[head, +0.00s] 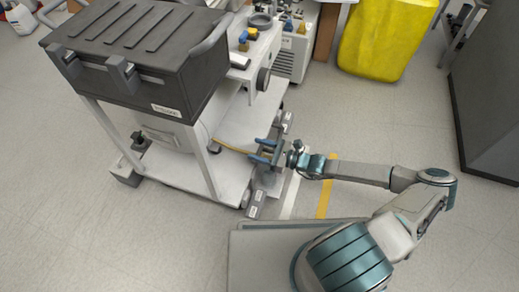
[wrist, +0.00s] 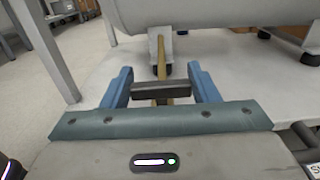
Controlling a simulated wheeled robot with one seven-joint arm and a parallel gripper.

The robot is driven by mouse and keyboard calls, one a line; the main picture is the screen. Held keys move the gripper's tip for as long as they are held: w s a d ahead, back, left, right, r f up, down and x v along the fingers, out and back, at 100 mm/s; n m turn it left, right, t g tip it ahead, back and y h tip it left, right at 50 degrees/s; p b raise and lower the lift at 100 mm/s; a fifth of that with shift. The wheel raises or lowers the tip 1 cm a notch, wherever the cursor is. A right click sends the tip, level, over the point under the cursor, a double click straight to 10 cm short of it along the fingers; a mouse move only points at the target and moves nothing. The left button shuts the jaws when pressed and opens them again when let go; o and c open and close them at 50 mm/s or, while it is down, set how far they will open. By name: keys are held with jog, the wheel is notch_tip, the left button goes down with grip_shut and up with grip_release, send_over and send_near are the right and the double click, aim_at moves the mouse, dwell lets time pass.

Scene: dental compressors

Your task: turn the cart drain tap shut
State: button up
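The cart (head: 185,165) stands left of my arm, with a pale tank (wrist: 215,14) under its top. In the wrist view a brass drain pipe (wrist: 169,72) runs from a fitting below the tank toward my gripper. A dark bar, seemingly the drain tap's handle (wrist: 160,90), lies crosswise over the pipe. My gripper (head: 262,150) is at the cart's right side, low down; its blue fingers also show in the wrist view (wrist: 160,84). They stand wide apart, one at each end of the bar. I cannot tell whether they press on it.
The cart's white lower shelf (wrist: 240,68) lies beneath the pipe. A cart leg (wrist: 47,48) rises close on the left in the wrist view. A yellow bin (head: 385,38) and a dark cabinet (head: 488,100) stand farther off. The floor between them is clear.

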jog(key=shift+r+m+t+h+p, duration=0.35)
jog(key=shift+t+p, duration=0.25)
jog(key=shift+p, duration=0.5)
jog(key=shift+f+m+t+h+p, duration=0.1)
jog(key=shift+m+t+h+p, duration=0.15)
jog(key=shift+m+t+p, duration=0.45)
jog(key=shift+p, duration=0.6)
jog(key=m+t+h+p, duration=0.2)
jog(key=t+p, duration=0.1)
jog(key=p, duration=0.1)
jog(key=shift+f+m+h+p, duration=0.1)
jog(key=shift+m+h+p, duration=0.2)
jog(key=shift+p, duration=0.1)
jog(key=shift+f+m+t+h+p, duration=0.15)
jog(key=shift+m+t+h+p, duration=0.6)
jog(key=shift+t+p, duration=0.3)
jog(key=o, duration=1)
jog(key=shift+s+d, duration=0.1)
